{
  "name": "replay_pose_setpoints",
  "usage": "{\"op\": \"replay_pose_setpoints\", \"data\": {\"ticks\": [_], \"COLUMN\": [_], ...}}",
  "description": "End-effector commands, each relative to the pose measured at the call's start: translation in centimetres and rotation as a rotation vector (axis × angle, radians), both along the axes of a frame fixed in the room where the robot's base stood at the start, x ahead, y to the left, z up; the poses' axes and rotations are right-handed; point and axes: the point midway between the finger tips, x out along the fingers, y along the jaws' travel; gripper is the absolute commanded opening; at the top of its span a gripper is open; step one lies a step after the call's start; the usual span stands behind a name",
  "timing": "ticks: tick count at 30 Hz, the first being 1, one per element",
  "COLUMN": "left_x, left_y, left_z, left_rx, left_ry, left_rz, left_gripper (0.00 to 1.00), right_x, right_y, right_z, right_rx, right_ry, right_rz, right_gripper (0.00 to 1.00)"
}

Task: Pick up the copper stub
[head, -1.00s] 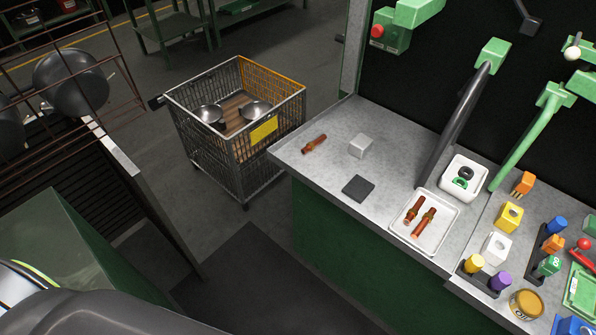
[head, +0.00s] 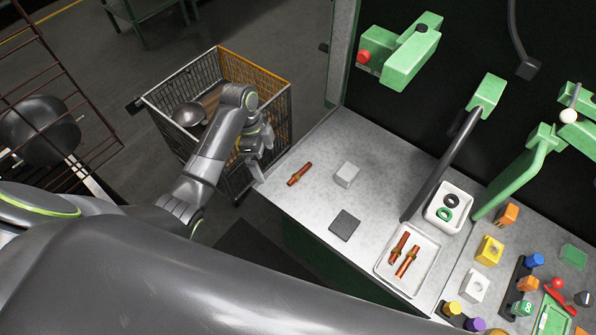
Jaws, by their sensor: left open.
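A copper stub (head: 300,174) lies alone on the grey bench top, near its left end. Two more copper stubs, one (head: 398,248) beside the other (head: 407,262), lie in a white tray (head: 428,284) further right. My left gripper (head: 262,160) is open and empty. It shows just left of the lone stub, by the bench's left edge, apart from the stub. My right gripper is not in view.
A light grey block (head: 346,174) and a dark square pad (head: 344,224) lie near the lone stub. A wire cart (head: 262,75) with pans stands left of the bench. A black bar (head: 440,165) on a green bracket rises behind the tray.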

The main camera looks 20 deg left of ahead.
Motion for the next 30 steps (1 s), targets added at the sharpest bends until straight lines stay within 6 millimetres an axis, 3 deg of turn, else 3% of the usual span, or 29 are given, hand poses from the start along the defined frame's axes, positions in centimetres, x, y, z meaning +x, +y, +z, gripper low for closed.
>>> {"op": "replay_pose_setpoints", "data": {"ticks": [1,6,13,17,24,30], "left_x": [2.0,5.8,7.8,7.6,6.8,6.1], "left_y": [-0.3,-1.5,-2.2,-2.6,-3.8,-4.9], "left_z": [1.6,5.8,8.6,7.5,3.8,1.0], "left_rx": [-0.023,-0.113,-0.180,-0.187,-0.186,-0.186], "left_ry": [0.000,0.006,0.000,0.000,-0.001,-0.001], "left_rz": [-0.088,-0.354,-0.523,-0.539,-0.538,-0.536], "left_gripper": [1.00,1.00,1.00,1.00,1.00,1.00], "right_x": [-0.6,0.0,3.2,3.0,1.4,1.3], "right_y": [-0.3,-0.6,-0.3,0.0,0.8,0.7], "right_z": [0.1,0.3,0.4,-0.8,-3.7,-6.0], "right_rx": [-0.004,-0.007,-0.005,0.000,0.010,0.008], "right_ry": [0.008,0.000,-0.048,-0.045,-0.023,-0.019], "right_rz": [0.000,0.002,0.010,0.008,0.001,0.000], "right_gripper": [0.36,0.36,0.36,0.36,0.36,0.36]}}
